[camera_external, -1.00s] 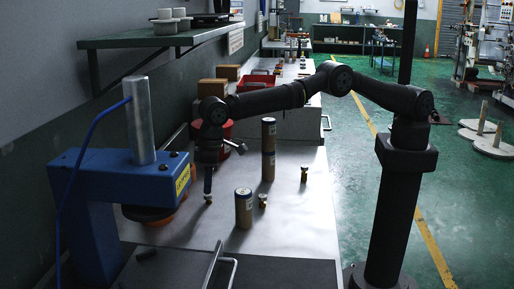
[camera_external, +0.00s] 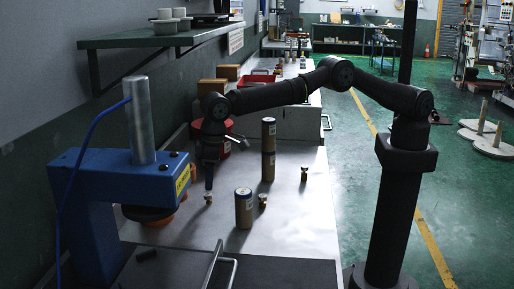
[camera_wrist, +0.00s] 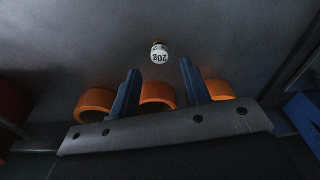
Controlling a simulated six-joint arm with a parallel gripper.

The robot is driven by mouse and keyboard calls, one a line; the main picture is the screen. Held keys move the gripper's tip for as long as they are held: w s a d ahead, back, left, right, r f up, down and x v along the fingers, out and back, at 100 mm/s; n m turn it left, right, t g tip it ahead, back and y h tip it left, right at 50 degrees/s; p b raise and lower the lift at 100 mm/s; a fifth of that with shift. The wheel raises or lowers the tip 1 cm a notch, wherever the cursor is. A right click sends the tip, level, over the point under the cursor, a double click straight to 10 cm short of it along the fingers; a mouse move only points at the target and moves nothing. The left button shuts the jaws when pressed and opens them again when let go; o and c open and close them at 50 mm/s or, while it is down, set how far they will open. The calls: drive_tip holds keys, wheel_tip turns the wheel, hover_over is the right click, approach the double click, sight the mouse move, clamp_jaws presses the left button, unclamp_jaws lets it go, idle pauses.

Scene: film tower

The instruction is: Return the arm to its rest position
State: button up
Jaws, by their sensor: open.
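My gripper (camera_external: 208,180) hangs down over the bench at the left, just right of the blue press. In the wrist view its two blue fingers (camera_wrist: 160,78) are apart with nothing between them. A small brass weight (camera_external: 208,198) stands on the bench just under the fingertips; it also shows in the wrist view (camera_wrist: 159,52), marked 20g, beyond the fingers. In the external view a dark stack of two canisters (camera_external: 268,150) stands upright to the right of my gripper. A single canister (camera_external: 244,209) stands nearer the camera.
The blue press (camera_external: 125,175) stands close on the left. Two more brass weights (camera_external: 263,200) (camera_external: 304,174) stand near the canisters. Orange rings (camera_wrist: 157,94) show beyond the fingers' base. A green shelf (camera_external: 160,40) juts from the wall. The right side of the bench is mostly clear.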

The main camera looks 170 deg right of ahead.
sight(209, 194)
wheel_tip(209, 194, up, 7)
drive_tip(key=f, duration=1.1)
drive_tip(key=shift+d+f, duration=0.25)
drive_tip(key=shift+f, duration=0.05)
drive_tip(key=r, duration=0.4)
drive_tip(key=shift+s+d+r, duration=0.1)
drive_tip(key=shift+s+r, duration=0.2)
drive_tip(key=shift+r, duration=0.1)
drive_tip(key=s+r, duration=0.7)
drive_tip(key=s, duration=0.4)
drive_tip(key=a+r, duration=0.2)
drive_tip(key=a, duration=1.4)
drive_tip(key=s+a+f, duration=0.2)
drive_tip(key=s+a, duration=0.5)
drive_tip(key=a, duration=0.3)
drive_tip(key=shift+s+f, duration=0.3)
drive_tip(key=shift+f, duration=0.1)
